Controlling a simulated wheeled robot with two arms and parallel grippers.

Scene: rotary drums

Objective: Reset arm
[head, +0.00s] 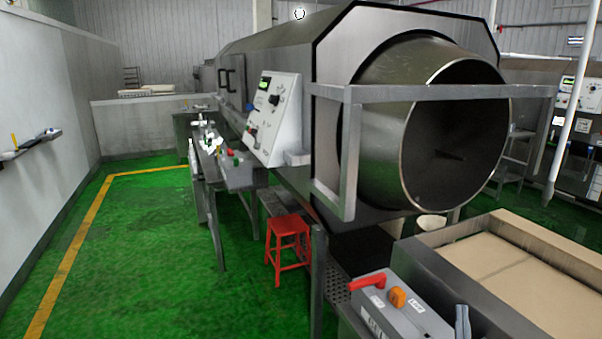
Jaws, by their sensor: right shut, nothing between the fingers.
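My right gripper (462,320) shows only as a small grey-blue tip at the bottom edge, right of centre. It is shut and empty. It is just right of a grey control box (385,305) with a red lever (367,284) and an orange knob (397,297), and appears apart from both controls. The rest of my right arm is out of frame. My left gripper is not in view.
A large metal rotary drum (385,130) with an open mouth and a frame bar (430,92) stands ahead. A bin with metal walls (455,287) is at lower right. A red stool (288,240) stands beside the machine. Green floor (150,240) is clear at left.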

